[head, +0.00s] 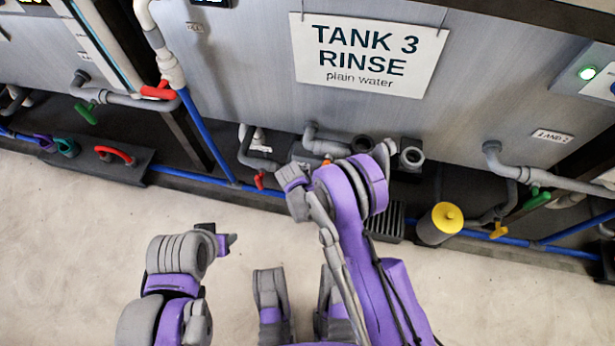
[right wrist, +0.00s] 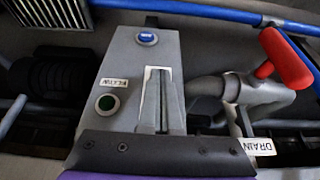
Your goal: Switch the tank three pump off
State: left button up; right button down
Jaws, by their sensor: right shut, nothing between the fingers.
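In the right wrist view a grey box (right wrist: 125,60) fills the middle.
A red-handled valve (right wrist: 286,58) with a DRAIN label (right wrist: 258,147) is right of the box. A yellow-topped cylinder (head: 440,223) stands on the floor to the right. A blue pipe (head: 190,175) runs low along the tanks. The pale floor (head: 80,250) in front is clear.

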pick_arm(q)
jog(key=shift+d+f, duration=0.25)
jog(key=shift+d, duration=0.05)
pick_arm(e)
jog(key=shift+s+a+f, duration=0.1)
jog(key=shift+s+f, duration=0.15)
jog(key=shift+f, duration=0.25)
jog(key=shift+w+r, duration=0.1)
jog(key=shift+w, duration=0.05)
jog(key=shift+w+d+r, duration=0.2)
jog(key=shift+w+r, duration=0.1)
jog(key=shift+w, duration=0.25)
